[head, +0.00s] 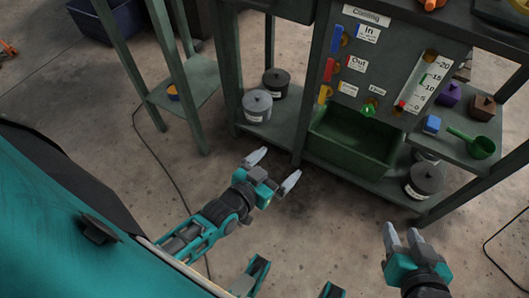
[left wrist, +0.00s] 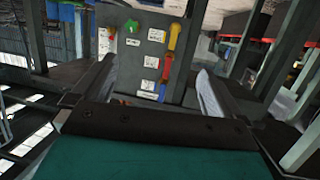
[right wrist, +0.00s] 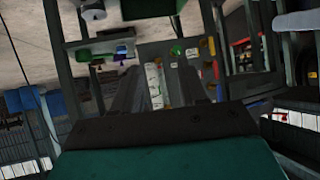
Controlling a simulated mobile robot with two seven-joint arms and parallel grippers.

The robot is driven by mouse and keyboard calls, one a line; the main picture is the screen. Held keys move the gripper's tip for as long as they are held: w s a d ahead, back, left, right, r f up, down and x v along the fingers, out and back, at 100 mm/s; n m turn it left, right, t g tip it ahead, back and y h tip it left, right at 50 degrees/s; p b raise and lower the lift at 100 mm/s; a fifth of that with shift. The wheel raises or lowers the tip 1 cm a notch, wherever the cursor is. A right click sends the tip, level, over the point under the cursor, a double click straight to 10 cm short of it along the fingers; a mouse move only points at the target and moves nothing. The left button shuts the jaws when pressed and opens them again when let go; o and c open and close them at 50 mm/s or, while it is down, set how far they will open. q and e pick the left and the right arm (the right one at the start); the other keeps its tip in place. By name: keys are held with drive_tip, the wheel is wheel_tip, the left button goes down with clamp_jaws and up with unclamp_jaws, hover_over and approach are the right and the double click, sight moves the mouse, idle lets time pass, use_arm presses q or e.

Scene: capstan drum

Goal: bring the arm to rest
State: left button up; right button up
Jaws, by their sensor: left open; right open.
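My left gripper (head: 273,171) is open and empty, with its fingers spread over the bare floor in front of the workbench. Its two fingers also frame the panel (left wrist: 150,55) in the left wrist view. My right gripper (head: 403,238) is at the lower right of the head view, above the floor. Its fingers stand a small way apart with nothing between them. In the right wrist view the panel and shelves show beyond its fingers. Neither gripper touches anything in view.
The workbench carries a panel with coloured levers (head: 329,69), a scale gauge (head: 420,82) and a green bin (head: 352,141). Grey lidded pots (head: 257,106) stand on its shelves, with a green scoop (head: 483,146) at right. A cable (head: 163,169) lies on the floor. Floor before the bench is clear.

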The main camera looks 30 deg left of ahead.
use_arm(q)
drive_tip(key=shift+s+a+r, duration=0.1)
drive_tip(key=shift+s+r, duration=0.05)
drive_tip(key=shift+s, duration=0.35)
use_arm(e)
drive_tip(key=shift+s+r, duration=0.15)
drive_tip(key=shift+s, duration=0.25)
use_arm(q)
drive_tip(key=s+a+r+g+p, duration=0.1)
drive_tip(key=s+r+g+p, duration=0.3)
drive_tip(key=s+r+p, duration=0.2)
drive_tip(key=shift+s+a+r+m+y+p, duration=0.2)
drive_tip(key=shift+r+m+y+p, duration=0.1)
drive_tip(key=shift+p, duration=0.15)
use_arm(e)
drive_tip(key=shift+h, duration=0.6)
drive_tip(key=d, duration=0.1)
drive_tip(key=s+d, duration=0.1)
drive_tip(key=d, duration=0.1)
drive_tip(key=shift+s+d+r, duration=0.3)
drive_tip(key=shift+s+r, duration=0.1)
